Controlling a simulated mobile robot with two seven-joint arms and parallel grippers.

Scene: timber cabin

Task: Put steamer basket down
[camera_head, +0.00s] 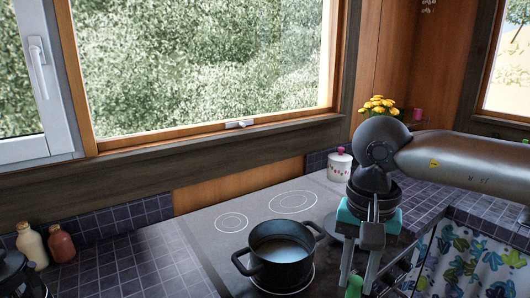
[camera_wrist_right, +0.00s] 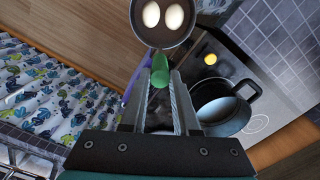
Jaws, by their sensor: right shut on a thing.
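My right gripper (camera_head: 358,276) points down, right of the dark pot in the head view. In the right wrist view my right gripper (camera_wrist_right: 161,80) is shut on the green handle (camera_wrist_right: 160,70) of the steamer basket (camera_wrist_right: 163,42). The basket is a round dark pan with two white eggs in it, seen past the fingertips. In the head view only the green handle (camera_head: 353,287) shows; the basket itself is out of frame. The dark pot (camera_head: 279,268) with liquid stands on the cooktop; it also shows in the right wrist view (camera_wrist_right: 225,128). My left gripper is not in view.
The cooktop (camera_head: 205,217) has free rings behind the pot. Two bottles (camera_head: 61,246) stand at the far left, near a dark item cut off by the edge. A white jar (camera_head: 340,167) and yellow flowers (camera_head: 378,106) stand behind my right arm. A patterned curtain (camera_head: 470,262) hangs at right.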

